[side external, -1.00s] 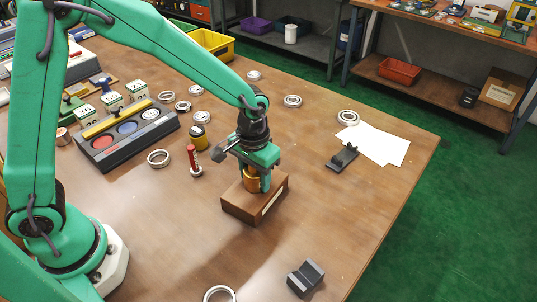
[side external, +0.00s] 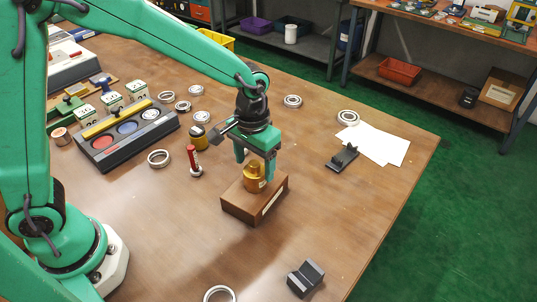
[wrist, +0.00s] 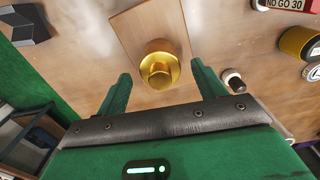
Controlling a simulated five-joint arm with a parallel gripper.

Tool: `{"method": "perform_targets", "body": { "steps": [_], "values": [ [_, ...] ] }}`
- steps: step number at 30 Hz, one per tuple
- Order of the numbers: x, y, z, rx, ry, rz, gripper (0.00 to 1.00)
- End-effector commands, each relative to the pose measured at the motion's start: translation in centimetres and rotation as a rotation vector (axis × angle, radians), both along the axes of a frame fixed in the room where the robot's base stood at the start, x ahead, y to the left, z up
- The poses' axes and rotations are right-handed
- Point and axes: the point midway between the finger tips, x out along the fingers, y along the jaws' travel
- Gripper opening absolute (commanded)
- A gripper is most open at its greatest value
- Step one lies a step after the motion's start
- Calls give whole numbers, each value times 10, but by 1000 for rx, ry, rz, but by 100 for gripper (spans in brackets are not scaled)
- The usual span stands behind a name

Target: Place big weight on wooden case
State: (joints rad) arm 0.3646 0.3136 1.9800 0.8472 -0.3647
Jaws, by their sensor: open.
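The big weight (side external: 254,181) is a brass cylinder with a knob. It stands upright on top of the wooden case (side external: 268,206), a brown block with a pale label on its front side. In the wrist view the brass weight (wrist: 159,69) shows from above with the wooden case (wrist: 130,28) around it. My gripper (side external: 255,165) is above the weight, its two green fingers spread apart and empty. In the wrist view the fingers of my gripper (wrist: 163,85) are on either side of the weight and clear of it.
Several bearing rings lie around, one ring (side external: 159,158) nearby. A dark V-block (side external: 306,278) is at the front. White paper (side external: 376,143) lies right.

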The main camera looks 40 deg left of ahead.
Motion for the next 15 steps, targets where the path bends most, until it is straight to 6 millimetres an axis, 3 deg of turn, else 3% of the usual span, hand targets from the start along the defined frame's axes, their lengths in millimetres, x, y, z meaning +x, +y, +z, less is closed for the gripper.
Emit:
{"method": "perform_targets", "body": {
  "steps": [9, 15],
  "values": [
    [0, 0, 53, -1, -3, 0, 70],
    [0, 0, 72, 0, -1, 0, 70]
  ]
}}
